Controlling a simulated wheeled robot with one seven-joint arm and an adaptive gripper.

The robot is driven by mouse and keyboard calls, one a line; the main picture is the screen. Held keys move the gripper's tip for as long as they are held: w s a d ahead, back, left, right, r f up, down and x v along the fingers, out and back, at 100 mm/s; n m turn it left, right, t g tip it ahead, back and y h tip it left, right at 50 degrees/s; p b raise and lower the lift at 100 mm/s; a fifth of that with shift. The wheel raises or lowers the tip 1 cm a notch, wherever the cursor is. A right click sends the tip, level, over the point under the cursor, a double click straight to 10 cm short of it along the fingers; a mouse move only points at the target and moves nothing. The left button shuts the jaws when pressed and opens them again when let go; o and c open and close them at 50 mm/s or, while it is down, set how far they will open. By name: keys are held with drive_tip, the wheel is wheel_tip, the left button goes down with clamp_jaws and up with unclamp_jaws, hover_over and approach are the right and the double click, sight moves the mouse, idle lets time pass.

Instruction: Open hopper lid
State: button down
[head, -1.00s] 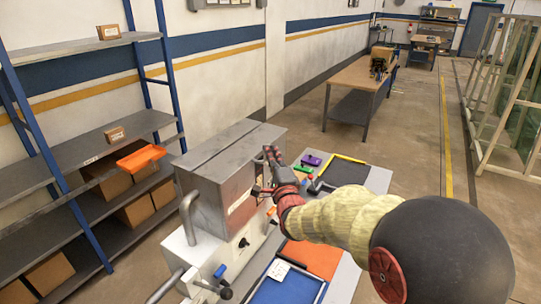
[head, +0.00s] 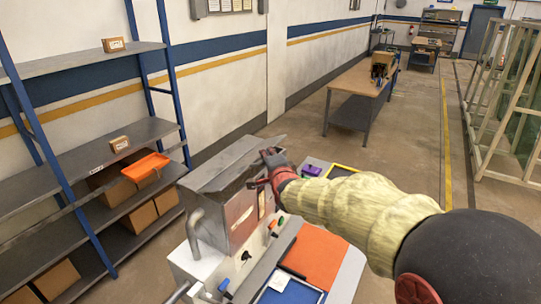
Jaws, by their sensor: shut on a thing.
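The vertical washer (head: 238,237) stands left of centre in the head view, a pale metal box with a grey hopper on top. The grey hopper lid (head: 234,165) is tilted up partway, with a dark gap showing under its raised near side. My gripper (head: 264,158) is at the lid's raised right edge and is shut on the lid. The gripper's fingers are small and partly hidden, so the exact grip point cannot be made out. My arm reaches in from the right.
A curved metal handle (head: 195,232) stands at the washer's left. Shelving (head: 75,165) lines the left wall. Open floor lies behind.

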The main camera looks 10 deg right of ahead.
sight(258, 157)
drive_tip(key=shift+n+g+h, duration=0.4)
drive_tip(key=shift+n+g, duration=0.3)
drive_tip(key=shift+g, duration=0.1)
drive_tip(key=w+a+r+p, duration=0.1)
drive_tip(key=p, duration=0.1)
drive_tip(key=r+p, duration=0.2)
drive_tip(key=p, duration=0.1)
drive_tip(key=w+a+r+p, duration=0.1)
drive_tip(key=r+p, duration=0.1)
drive_tip(key=p, duration=0.1)
drive_tip(key=shift+w+a, duration=0.3)
drive_tip(key=shift+w+a+r+p, duration=0.75)
drive_tip(key=shift+w+a+p, duration=0.1)
drive_tip(key=shift+p, duration=0.05)
drive_tip(key=c, duration=1.9)
unclamp_jaws()
drive_tip(key=v, duration=1.2)
drive_tip(key=shift+c, duration=0.4)
